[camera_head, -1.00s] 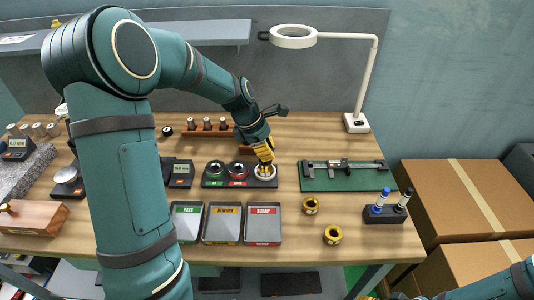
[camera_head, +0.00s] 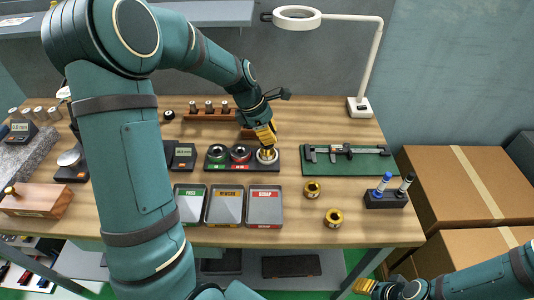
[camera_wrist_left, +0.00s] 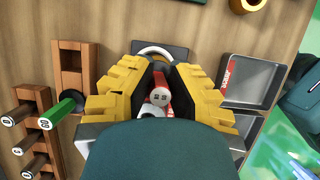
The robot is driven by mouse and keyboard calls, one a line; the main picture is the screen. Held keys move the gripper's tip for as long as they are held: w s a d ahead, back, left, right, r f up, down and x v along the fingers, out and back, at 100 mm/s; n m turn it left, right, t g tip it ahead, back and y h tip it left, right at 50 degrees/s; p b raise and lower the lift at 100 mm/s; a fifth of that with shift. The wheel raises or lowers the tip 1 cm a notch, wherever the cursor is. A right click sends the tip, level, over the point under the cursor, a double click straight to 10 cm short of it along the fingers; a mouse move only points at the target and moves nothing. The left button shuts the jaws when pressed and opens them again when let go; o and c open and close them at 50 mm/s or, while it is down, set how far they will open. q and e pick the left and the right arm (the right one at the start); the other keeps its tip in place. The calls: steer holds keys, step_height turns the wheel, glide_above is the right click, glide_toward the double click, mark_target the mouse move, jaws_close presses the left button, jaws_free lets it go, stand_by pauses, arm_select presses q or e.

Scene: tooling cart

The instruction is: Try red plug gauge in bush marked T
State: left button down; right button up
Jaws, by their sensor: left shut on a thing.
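My left gripper (camera_head: 265,136) is shut on the red plug gauge (camera_wrist_left: 160,88), whose red end with white markings shows between the yellow fingers in the left wrist view (camera_wrist_left: 158,100). In the head view the fingers hide the gauge. They are just above a pale ring (camera_head: 266,156) at the right end of a dark ring holder (camera_head: 222,166). Two brass bushes, one farther back (camera_head: 312,188) and one nearer (camera_head: 333,217), stand on the table to the right; their marks are too small to read. My right gripper (camera_head: 366,286) is low at the right, its jaws unclear.
Three grey trays (camera_head: 223,222) stand in front of the holder. A green mat (camera_head: 345,174) with a caliper and a pen stand (camera_head: 386,200) are at right. A wooden rack of gauges (camera_wrist_left: 36,135) and a green plug gauge (camera_wrist_left: 62,110) are at left in the wrist view.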

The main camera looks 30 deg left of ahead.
steer(key=shift+r+p, duration=1.95)
steer(key=shift+r, duration=0.1)
stand_by(6.0)
